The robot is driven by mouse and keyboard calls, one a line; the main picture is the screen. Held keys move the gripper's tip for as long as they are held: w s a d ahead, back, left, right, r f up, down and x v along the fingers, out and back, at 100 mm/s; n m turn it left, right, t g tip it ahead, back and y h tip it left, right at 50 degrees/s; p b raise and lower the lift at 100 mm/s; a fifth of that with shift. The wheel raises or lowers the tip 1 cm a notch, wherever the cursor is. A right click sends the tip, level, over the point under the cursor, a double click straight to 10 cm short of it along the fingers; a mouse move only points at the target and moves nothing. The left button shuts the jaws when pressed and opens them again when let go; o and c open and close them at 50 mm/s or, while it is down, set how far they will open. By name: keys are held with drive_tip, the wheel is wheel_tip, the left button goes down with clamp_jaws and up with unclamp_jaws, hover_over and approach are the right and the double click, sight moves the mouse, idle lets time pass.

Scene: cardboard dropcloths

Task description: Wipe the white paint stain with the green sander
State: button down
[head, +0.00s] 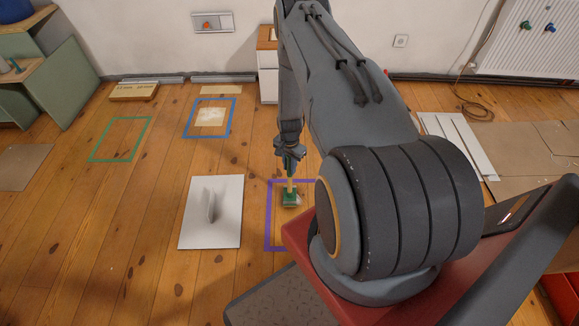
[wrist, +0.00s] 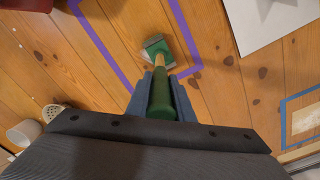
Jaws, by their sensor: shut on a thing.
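The green sander (head: 290,198) has a flat green head and a handle with a pale neck and green grip. My gripper (head: 289,160) is shut on the handle from above. In the wrist view the sander's head (wrist: 157,47) points away from my gripper (wrist: 160,95), over the purple taped outline. I cannot tell whether the head touches the floor. A whitish patch, which looks like the white paint stain (head: 210,116), lies inside the blue taped outline (head: 189,124), back left of my gripper. In the wrist view part of the patch (wrist: 308,118) shows at the right edge.
A white board (head: 226,232) with a grey shape on it lies left of the purple outline (head: 268,226). A green taped outline (head: 97,146) is farther left. A white cabinet (head: 268,80) stands behind my arm. Cardboard sheets (head: 540,152) lie at right. Bare floorboards lie between the outlines.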

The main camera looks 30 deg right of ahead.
drive_tip(key=shift+f+b, duration=0.3)
drive_tip(key=shift+f, duration=0.1)
drive_tip(key=shift+d, duration=0.1)
drive_tip(key=s+d, duration=0.1)
drive_tip(key=d, duration=0.1)
drive_tip(key=s+d, duration=0.2)
drive_tip(key=d, duration=0.1)
drive_tip(key=shift+s, duration=0.2)
drive_tip(key=shift+a, duration=0.15)
drive_tip(key=shift+w+a+f+b, duration=0.1)
drive_tip(key=shift+w+a+b, duration=0.15)
drive_tip(key=shift+w+a, duration=0.45)
drive_tip(key=shift+w+a+f+b, duration=0.1)
drive_tip(key=shift+w+a+b, duration=0.25)
drive_tip(key=shift+a, duration=0.65)
drive_tip(key=shift+w+a+b, duration=0.2)
drive_tip(key=shift+w+a, duration=0.3)
drive_tip(key=shift+a, duration=0.35)
